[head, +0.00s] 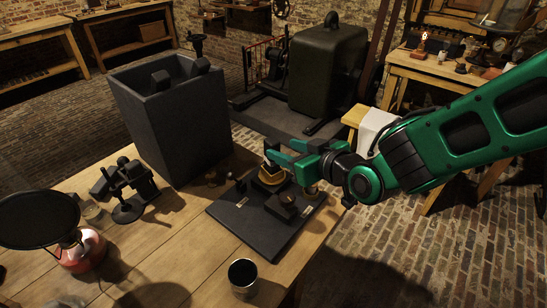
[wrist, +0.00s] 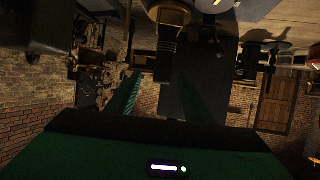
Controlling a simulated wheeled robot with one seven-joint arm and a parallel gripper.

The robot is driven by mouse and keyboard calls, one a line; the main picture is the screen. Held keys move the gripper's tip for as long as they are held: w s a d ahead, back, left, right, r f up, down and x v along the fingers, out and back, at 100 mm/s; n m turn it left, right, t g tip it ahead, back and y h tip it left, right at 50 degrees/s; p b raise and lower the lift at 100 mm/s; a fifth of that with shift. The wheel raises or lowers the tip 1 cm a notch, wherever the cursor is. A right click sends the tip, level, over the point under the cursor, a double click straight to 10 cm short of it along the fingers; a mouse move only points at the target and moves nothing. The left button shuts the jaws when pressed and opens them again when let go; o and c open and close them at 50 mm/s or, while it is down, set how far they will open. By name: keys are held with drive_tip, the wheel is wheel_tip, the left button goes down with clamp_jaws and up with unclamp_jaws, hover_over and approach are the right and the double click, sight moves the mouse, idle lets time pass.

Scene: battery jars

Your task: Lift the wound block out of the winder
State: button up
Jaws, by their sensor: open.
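The winder is a dark flat base (head: 250,222) on the wooden table, with small black fittings on it. The wound block (head: 271,177) looks like a small dark piece with a yellowish, copper-coloured band, standing at the far part of the base. My gripper (head: 279,160) is open at the block, its green fingers close over and beside it; I cannot tell whether they touch it. The near finger hides part of the block. In the wrist view, a round yellowish part (wrist: 171,13) shows at the top edge, and the dark base is dim.
A tall dark open box (head: 170,125) stands behind the winder to the left. A black clamp-like stand (head: 127,192), a red burner with a dark pan (head: 80,250) and a dark cup (head: 243,278) are on the table. The table's right edge is close to the base.

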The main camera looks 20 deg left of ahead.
sight(278, 147)
drive_tip(key=x, duration=0.5)
drive_tip(key=shift+w+a, duration=0.1)
drive_tip(key=shift+a, duration=0.1)
drive_tip(key=shift+x, duration=2.6)
drive_tip(key=shift+f, duration=0.2)
drive_tip(key=shift+c, duration=0.4)
clamp_jaws()
drive_tip(key=shift+r, duration=0.1)
